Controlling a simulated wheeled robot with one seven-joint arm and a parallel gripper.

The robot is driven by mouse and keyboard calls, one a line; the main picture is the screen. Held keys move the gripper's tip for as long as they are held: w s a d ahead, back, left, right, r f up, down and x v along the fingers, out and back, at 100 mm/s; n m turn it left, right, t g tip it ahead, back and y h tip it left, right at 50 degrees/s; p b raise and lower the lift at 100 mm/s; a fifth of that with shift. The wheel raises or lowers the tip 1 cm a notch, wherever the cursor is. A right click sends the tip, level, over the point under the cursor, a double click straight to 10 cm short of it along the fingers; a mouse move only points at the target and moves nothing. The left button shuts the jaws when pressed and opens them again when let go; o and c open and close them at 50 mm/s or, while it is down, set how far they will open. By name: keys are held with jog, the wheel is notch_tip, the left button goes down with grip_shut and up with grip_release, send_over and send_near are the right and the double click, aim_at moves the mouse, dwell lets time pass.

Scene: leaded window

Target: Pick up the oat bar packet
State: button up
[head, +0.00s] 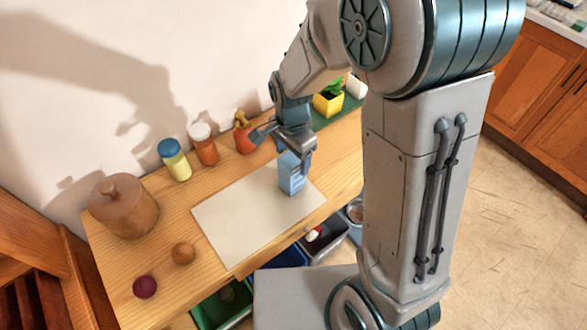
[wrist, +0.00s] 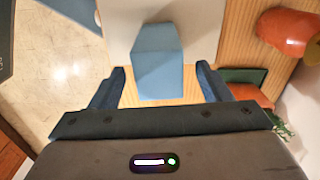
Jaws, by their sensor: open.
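A light blue box-shaped packet (head: 292,180) stands upright on a pale mat (head: 235,220) on the wooden table. No label is readable, so I cannot tell whether it is the oat bar packet; nothing else in view is clearly one. My gripper (head: 284,155) is directly above and behind it, pointing down. In the wrist view the blue packet (wrist: 158,60) shows between the fingers of my open gripper (wrist: 160,73), with a gap on both sides. In the head view my gripper hides part of the packet's top.
A lidded wooden pot (head: 123,207), a blue-capped jar (head: 174,160), a white-capped jar (head: 203,145) and an orange bottle (head: 244,135) stand along the wall. A brown ball (head: 183,253) and purple ball (head: 145,287) lie left. A yellow planter (head: 327,104) stands behind. Bins sit below the front edge.

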jog(key=shift+f, duration=1.25)
jog(key=c, duration=1.1)
jog(key=shift+o, duration=0.2)
jog(key=shift+r, duration=0.1)
jog(key=shift+w+r, duration=0.1)
jog(key=shift+r, duration=0.3)
notch_tip(320, 180, up, 4)
jog(key=shift+d+f+b, duration=0.15)
jog(key=shift+f+b, duration=0.1)
jog(key=shift+b, duration=0.3)
jog(key=s+d+r+b, duration=0.1)
jog(key=s+d+r, duration=0.5)
jog(key=s+d, duration=0.2)
jog(key=shift+s+r+b, duration=0.2)
jog(key=shift+r+b, duration=0.1)
jog(key=shift+b, duration=0.1)
